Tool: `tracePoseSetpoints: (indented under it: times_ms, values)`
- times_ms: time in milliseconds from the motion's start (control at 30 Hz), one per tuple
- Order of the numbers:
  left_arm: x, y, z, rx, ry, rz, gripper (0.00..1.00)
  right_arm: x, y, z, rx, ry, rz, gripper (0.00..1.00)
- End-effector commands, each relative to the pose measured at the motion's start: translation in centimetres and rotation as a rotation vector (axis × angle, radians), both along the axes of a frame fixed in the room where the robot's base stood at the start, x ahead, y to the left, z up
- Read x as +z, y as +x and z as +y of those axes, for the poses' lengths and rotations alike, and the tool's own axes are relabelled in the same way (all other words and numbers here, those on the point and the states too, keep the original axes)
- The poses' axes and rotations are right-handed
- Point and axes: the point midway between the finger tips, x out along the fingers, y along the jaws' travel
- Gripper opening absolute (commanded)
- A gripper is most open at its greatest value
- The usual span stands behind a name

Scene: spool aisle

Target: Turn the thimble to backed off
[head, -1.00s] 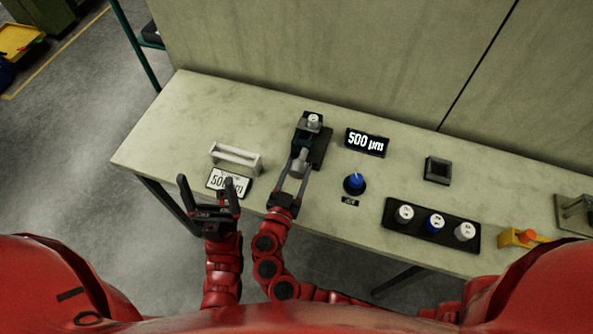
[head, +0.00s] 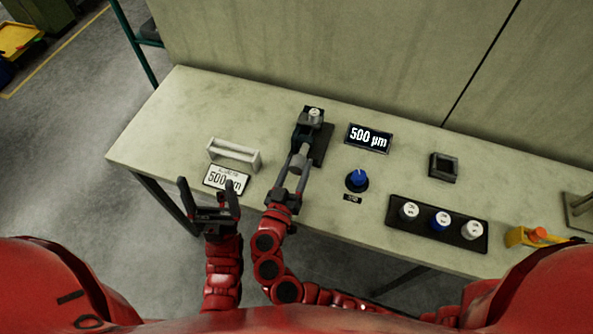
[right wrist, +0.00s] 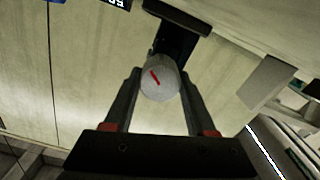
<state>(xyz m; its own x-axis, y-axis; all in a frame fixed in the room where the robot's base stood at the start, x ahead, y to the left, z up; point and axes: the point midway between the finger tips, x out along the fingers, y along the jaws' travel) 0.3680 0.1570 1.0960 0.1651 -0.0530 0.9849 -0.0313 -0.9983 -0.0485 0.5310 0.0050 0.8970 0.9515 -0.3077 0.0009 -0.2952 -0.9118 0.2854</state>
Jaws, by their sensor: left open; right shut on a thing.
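The thimble (head: 299,160) is a grey cylinder at the near end of a dark micrometer fixture (head: 304,136) on the bench. In the right wrist view the thimble's round end (right wrist: 161,84) faces me, with a red mark that slants across it. My right gripper (head: 293,171) is shut on the thimble, one finger on each side; its fingers (right wrist: 160,92) also show in the right wrist view. My left gripper (head: 208,185) is open and empty at the bench's front edge, near a white card (head: 226,180) reading 500 µm.
A display (head: 369,138) behind reads 500 µm. A blue knob (head: 357,179) stands right of the fixture. A black tray (head: 461,238) holds three capped pieces. A grey holder (head: 234,153) lies behind the card. A dark square block (head: 443,166) sits further right.

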Motion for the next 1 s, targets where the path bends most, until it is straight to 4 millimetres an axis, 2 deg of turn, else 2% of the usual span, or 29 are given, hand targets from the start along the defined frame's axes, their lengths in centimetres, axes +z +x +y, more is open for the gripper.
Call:
tracePoseSetpoints:
  times_ms: [100,400,1000]
  values:
    - [-1.0,0.0,0.0,0.000,0.000,0.000,0.86,-0.4,0.0,0.1,0.002,-0.103,0.034,0.01]
    - [-1.9,0.0,0.0,0.000,0.000,0.000,0.86,-0.2,0.0,0.1,-0.001,-0.372,0.122,0.01]
    - [-1.2,0.0,0.0,0.000,0.000,0.000,0.86,-0.1,0.0,0.3,0.002,-0.919,0.299,0.01]
